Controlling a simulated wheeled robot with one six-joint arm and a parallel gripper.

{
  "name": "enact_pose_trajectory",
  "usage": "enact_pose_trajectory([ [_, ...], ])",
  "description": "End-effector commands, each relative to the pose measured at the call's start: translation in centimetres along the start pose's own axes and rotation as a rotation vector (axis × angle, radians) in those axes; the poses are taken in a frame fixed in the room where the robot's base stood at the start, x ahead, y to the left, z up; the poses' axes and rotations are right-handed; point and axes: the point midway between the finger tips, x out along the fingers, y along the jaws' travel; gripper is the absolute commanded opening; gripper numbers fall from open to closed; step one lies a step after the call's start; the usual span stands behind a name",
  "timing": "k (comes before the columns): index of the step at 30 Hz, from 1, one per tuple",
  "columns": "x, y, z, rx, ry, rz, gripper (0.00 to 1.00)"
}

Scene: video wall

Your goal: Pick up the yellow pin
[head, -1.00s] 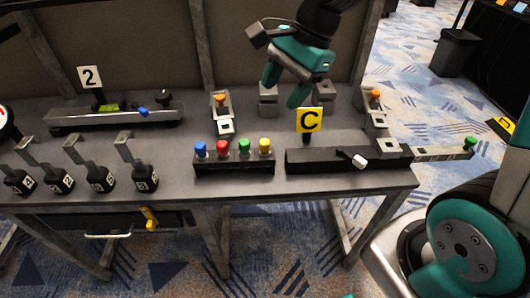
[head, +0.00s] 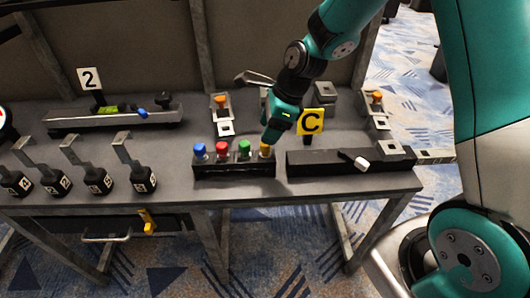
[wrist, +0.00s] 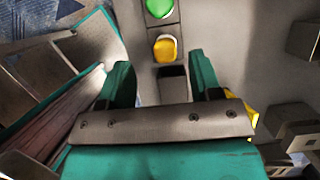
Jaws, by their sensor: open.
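The yellow pin (head: 265,151) stands at the right end of a dark block (head: 234,169), partly hidden behind my gripper in the head view. In the wrist view the yellow pin (wrist: 165,48) is just beyond the fingertips, roughly centred between them. My gripper (head: 270,138) points down, close above the yellow pin. In the wrist view my gripper (wrist: 161,72) is open with nothing between its fingers. I cannot tell whether a finger touches the pin.
The green pin (head: 244,149), red pin (head: 222,149) and blue pin (head: 200,151) stand in the same block. A yellow "C" sign (head: 311,121) and a dark bar with a white-tipped lever (head: 360,162) are close on the right. Numbered blocks (head: 95,182) stand left.

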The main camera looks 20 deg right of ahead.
Motion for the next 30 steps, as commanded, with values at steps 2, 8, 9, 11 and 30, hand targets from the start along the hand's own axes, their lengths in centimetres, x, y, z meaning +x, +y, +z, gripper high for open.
enact_pose_trajectory([
  [2,0.4,0.0,0.0,0.0,0.001,0.001,0.58],
  [8,2.8,-0.2,-1.1,0.002,0.001,0.004,0.58],
  [9,3.4,-0.3,-1.3,0.002,0.001,0.004,0.58],
  [11,4.3,-0.3,-1.3,-0.001,0.0,0.004,0.58],
  [30,5.5,-0.4,-1.3,-0.001,0.0,0.0,0.04],
])
